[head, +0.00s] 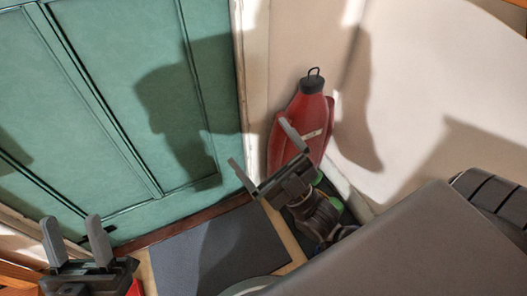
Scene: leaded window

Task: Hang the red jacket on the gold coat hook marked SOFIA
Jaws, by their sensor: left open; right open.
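The red jacket (318,112) is upright against the pale wall, right of the door frame. It has a dark collar and a thin loop standing up at its top. My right gripper (258,142) is open in front of the jacket's lower left part in this view, its fingers pointing up and left. Nothing shows between its fingers, and I cannot tell whether it touches the jacket. My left gripper (75,238) is open and empty at the lower left, away from the jacket. No gold hook or SOFIA label is in view. What holds the jacket up is hidden.
A green panelled door (110,100) fills the left, with a pale frame (254,60) beside the jacket. A dark mat (215,250) lies on the floor before the door. The wall (430,80) at the right is bare, with shadows on it.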

